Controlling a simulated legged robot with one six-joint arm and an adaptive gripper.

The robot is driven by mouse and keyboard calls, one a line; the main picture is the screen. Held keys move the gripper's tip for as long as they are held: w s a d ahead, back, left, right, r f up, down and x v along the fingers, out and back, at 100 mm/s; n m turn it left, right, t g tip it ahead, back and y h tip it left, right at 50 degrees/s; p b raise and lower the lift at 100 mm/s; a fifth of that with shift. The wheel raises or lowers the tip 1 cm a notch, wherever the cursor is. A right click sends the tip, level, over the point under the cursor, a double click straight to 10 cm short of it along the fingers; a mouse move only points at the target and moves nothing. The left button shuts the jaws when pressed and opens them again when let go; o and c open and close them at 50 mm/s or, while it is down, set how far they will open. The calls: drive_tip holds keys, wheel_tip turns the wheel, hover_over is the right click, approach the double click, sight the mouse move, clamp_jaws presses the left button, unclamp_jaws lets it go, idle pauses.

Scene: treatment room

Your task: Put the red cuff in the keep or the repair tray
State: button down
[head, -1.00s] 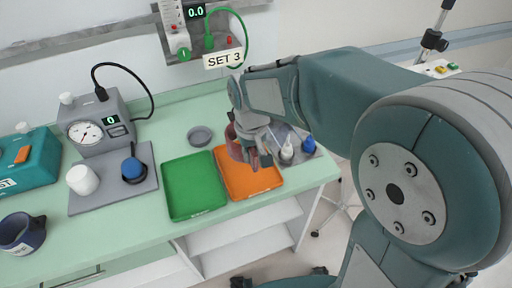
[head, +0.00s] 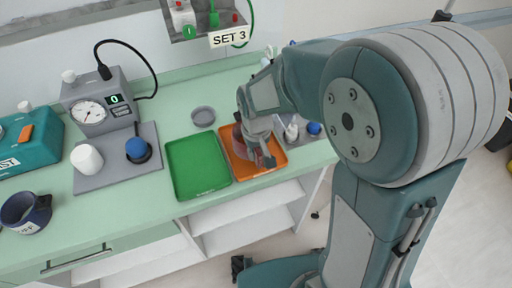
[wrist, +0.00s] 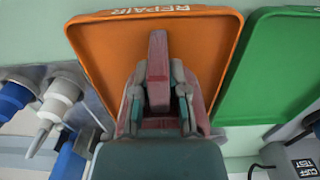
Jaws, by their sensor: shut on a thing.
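My gripper (head: 266,158) is over the orange tray (head: 280,160), low and close to its floor. It is shut on the red cuff (head: 238,137), which is mostly hidden behind the gripper in the head view. In the wrist view the dull red cuff (wrist: 158,72) shows between and beside the fingers (wrist: 158,105), with the orange tray (wrist: 212,35) marked REPAIR behind it. I cannot tell whether the cuff touches the tray. The green tray (head: 198,167) lies empty just left of the orange one; no label on it is readable.
A navy cuff (head: 27,211) and a teal case (head: 30,143) are at the left. A gauge unit (head: 92,108) stands behind a grey board with a white cup (head: 86,158) and a blue-topped piece (head: 138,149).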

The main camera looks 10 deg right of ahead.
drive_tip(key=shift+d, duration=0.5)
drive_tip(key=c, duration=0.6)
unclamp_jaws()
drive_tip(key=shift+a+f, duration=0.1)
drive_tip(key=shift+a, duration=0.2)
drive_tip(key=shift+d+r, duration=0.15)
drive_tip(key=shift+r, duration=3.35)
